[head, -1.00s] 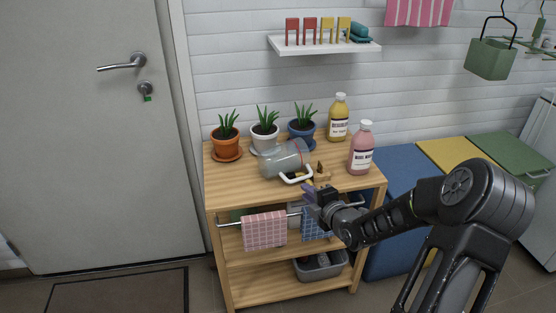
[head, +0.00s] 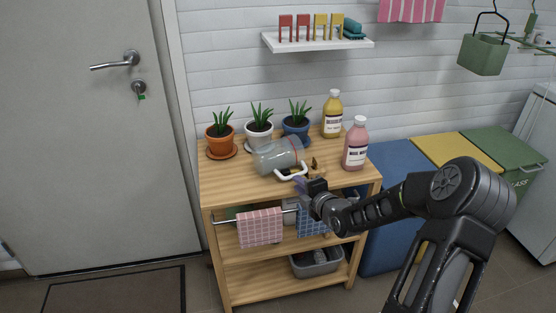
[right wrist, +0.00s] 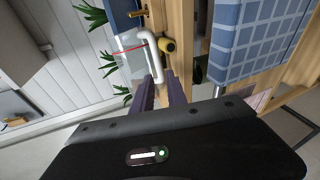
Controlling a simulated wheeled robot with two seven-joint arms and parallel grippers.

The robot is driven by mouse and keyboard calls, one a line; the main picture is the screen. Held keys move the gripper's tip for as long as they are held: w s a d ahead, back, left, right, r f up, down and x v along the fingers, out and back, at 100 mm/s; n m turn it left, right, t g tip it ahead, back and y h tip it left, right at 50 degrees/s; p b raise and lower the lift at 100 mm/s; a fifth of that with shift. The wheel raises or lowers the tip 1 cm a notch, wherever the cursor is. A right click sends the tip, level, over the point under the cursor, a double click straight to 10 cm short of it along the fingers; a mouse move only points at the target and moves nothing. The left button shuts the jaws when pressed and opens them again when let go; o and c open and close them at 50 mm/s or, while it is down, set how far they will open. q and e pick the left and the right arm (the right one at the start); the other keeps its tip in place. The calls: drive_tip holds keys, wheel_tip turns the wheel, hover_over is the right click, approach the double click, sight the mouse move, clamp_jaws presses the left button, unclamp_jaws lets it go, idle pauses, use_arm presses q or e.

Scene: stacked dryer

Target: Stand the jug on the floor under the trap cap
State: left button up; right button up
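The jug (head: 274,157), clear grey with a red line and a white handle, lies on its side on the wooden shelf unit's top. Its handle (head: 291,175) faces the front. My right gripper (head: 301,184) is at the top's front edge, right by the handle. In the right wrist view, my two purple-grey fingers (right wrist: 160,90) stand apart, with the near end of the white handle (right wrist: 153,66) at the gap between their tips. I see no clear grip on it. My left gripper is out of view. I cannot make out the trap cap.
Potted plants (head: 259,133) stand behind the jug; a yellow bottle (head: 332,115) and a pink bottle (head: 355,145) stand to its right. Cloths (head: 260,228) hang on the front rail. Blue, yellow and green bins (head: 395,160) are at right. Floor is clear by the mat (head: 115,291).

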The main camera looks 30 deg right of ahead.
sight(281, 161)
drive_tip(key=x, duration=0.4)
drive_tip(key=shift+w+d+f, duration=0.1)
drive_tip(key=shift+w+d, duration=0.15)
drive_tip(key=shift+w, duration=0.1)
drive_tip(key=shift+c, duration=0.2)
clamp_jaws()
idle(1.2)
